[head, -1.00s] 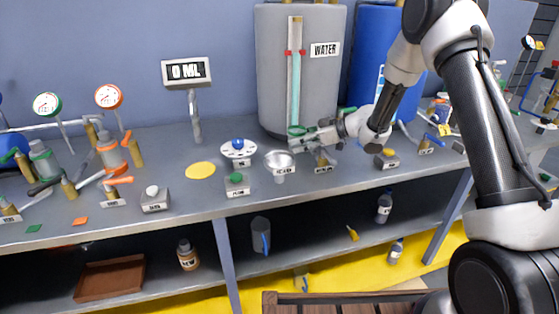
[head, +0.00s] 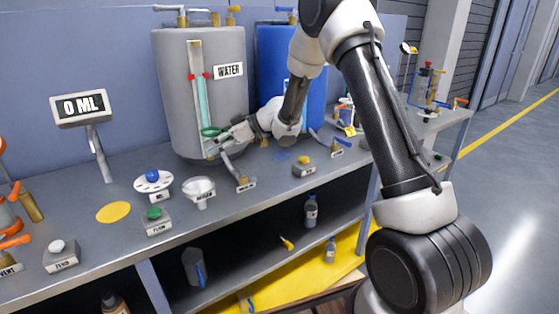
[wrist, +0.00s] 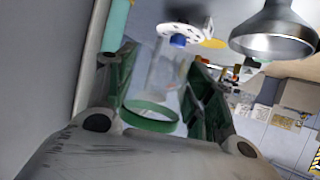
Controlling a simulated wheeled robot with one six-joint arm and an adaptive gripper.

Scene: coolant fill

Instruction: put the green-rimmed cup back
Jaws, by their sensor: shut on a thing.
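The green-rimmed cup (wrist: 158,82) is clear, with its green rim toward the camera in the wrist view. My gripper (wrist: 160,98) is shut on it, with one dark green finger on each side. In the head view, the cup's green rim (head: 211,132) shows in front of the grey WATER tank (head: 170,95), above the bench. My gripper (head: 222,140) is just right of the rim there. The cup's clear body is hard to make out in the head view. I cannot tell whether the cup holds any liquid.
A yellow disc (head: 113,212) lies flat on the bench (head: 120,255). A funnel (head: 198,188), a white dial with a blue knob (head: 153,181) and a green button box (head: 155,221) stand nearby. The display (head: 82,108) reads 0 ML. A valve (head: 240,178) stands below my gripper.

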